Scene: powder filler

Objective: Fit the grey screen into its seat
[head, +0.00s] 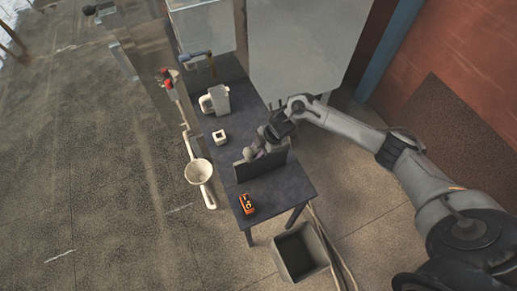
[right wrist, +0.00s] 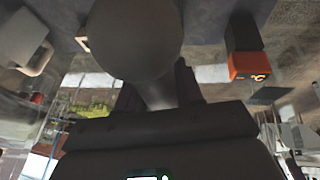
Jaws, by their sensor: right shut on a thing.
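My right gripper (head: 267,138) is shut on a grey, round-ended piece, which I take to be the grey screen (head: 256,148). In the right wrist view this piece (right wrist: 135,40) is a broad smooth disc that narrows to a stem between the fingers (right wrist: 160,95). In the head view it is small and partly hidden by the gripper, beside an upright dark panel (head: 265,166) on the table. I cannot tell whether it touches the panel. A white round funnel-like bowl (head: 198,171) is at the table's left side; I cannot tell whether it is the seat. My left gripper is out of view.
The dark table (head: 286,190) carries a beige jug (head: 217,99), a small white square block (head: 219,137) and an orange-and-black device (head: 247,204) near its front edge. A grey bin (head: 279,264) stands on the floor in front. A large grey cabinet (head: 300,45) stands at the back right.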

